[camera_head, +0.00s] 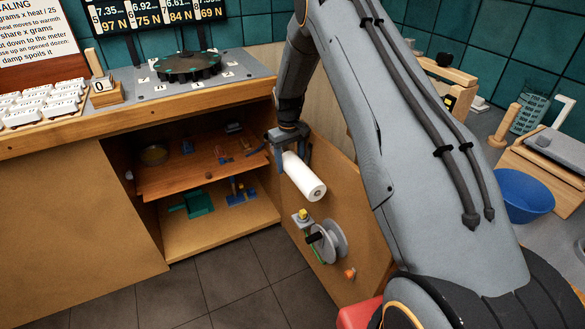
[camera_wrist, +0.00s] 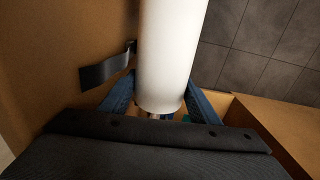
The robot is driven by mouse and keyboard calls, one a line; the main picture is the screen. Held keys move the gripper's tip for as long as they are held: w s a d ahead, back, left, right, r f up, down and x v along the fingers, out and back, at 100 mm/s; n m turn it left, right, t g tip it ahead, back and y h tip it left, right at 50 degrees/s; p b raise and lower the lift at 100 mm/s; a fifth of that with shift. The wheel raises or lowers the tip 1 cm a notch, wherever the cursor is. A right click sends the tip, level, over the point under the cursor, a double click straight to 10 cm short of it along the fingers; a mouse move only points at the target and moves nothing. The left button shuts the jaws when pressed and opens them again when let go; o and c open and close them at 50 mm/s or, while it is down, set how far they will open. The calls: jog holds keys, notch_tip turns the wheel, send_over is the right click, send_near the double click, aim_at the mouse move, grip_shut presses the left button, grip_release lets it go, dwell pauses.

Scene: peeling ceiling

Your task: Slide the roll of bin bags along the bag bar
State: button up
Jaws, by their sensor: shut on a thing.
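The white roll of bin bags (camera_head: 304,178) sticks out from the inner face of the open cabinet door, its round end facing the front. It also shows large in the wrist view (camera_wrist: 172,50). My gripper (camera_head: 282,158) is at the far end of the roll. In the wrist view its blue fingers (camera_wrist: 158,104) lie on both sides of the roll's near end, shut on it. A dark metal bracket (camera_wrist: 105,72) on the door reaches behind the roll. The bag bar is mostly hidden by the roll and my gripper.
A grey reel (camera_head: 328,243) and an orange knob (camera_head: 350,273) sit lower on the open door (camera_head: 365,235). The cabinet's shelf (camera_head: 165,180) holds small items. A green dustpan-like thing (camera_head: 198,203) lies below. The tiled floor (camera_head: 235,275) before the cabinet is clear.

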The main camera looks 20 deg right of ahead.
jog(key=shift+w+a+b, duration=0.2)
jog(key=shift+w+b, duration=0.45)
jog(key=shift+w, duration=0.15)
jog(key=shift+w+a+b, duration=0.15)
jog(key=shift+w+b, duration=0.55)
jog(key=shift+w, duration=0.05)
jog(key=shift+w+a+b, duration=0.2)
jog(key=shift+w+b, duration=0.45)
jog(key=shift+w, duration=0.15)
jog(key=o, duration=1.6)
jog(key=shift+s, duration=0.1)
notch_tip(320, 180, up, 6)
jog(key=shift+a+r+b, duration=0.1)
jog(key=shift+r+b, duration=0.15)
jog(key=shift+b, duration=0.1)
jog(key=shift+r, duration=0.7)
